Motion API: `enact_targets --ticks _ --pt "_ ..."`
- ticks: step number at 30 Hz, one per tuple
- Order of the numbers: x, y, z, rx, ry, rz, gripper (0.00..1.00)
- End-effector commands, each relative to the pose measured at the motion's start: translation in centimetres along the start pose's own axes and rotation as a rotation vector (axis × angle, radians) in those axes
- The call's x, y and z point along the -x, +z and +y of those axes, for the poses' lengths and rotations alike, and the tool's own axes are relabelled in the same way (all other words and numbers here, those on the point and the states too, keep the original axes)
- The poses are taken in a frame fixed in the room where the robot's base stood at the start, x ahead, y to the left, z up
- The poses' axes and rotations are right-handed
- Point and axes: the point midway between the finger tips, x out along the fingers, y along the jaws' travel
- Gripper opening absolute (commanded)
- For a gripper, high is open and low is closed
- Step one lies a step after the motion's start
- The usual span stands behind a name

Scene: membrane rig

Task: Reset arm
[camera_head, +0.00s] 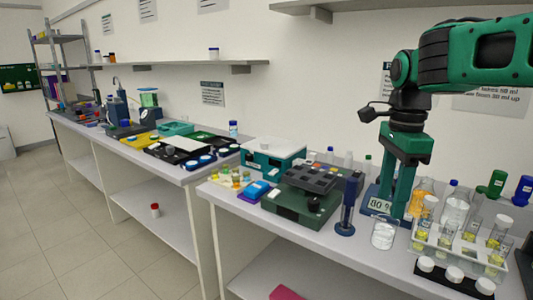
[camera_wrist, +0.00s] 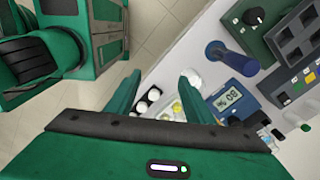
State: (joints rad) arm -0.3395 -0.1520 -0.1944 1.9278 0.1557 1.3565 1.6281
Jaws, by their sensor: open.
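My gripper (camera_head: 404,182) is green and hangs pointing down over the right bench, above the beaker and rack area. In the wrist view its two fingers (camera_wrist: 160,98) are spread apart, with no object held between them. I cannot tell how high the fingertips are above the bench.
A clear rack (camera_head: 455,255) with vials and white-capped bottles is right of the gripper. A dark blue upright tool (camera_head: 348,205) and a dark green machine (camera_head: 300,205) stand left. An orange-liquid bottle (camera_head: 417,200) is close behind the fingers. A shelf (camera_head: 330,6) overhangs the wall.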

Motion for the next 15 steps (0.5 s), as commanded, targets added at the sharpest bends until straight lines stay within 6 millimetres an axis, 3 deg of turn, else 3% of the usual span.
enact_targets --ticks 8,15 --pt "-2.2 -4.7 2.9 0.173 -0.003 -0.005 0.48" --pt "-6.2 -10.2 8.2 0.452 -0.004 -0.011 0.48"
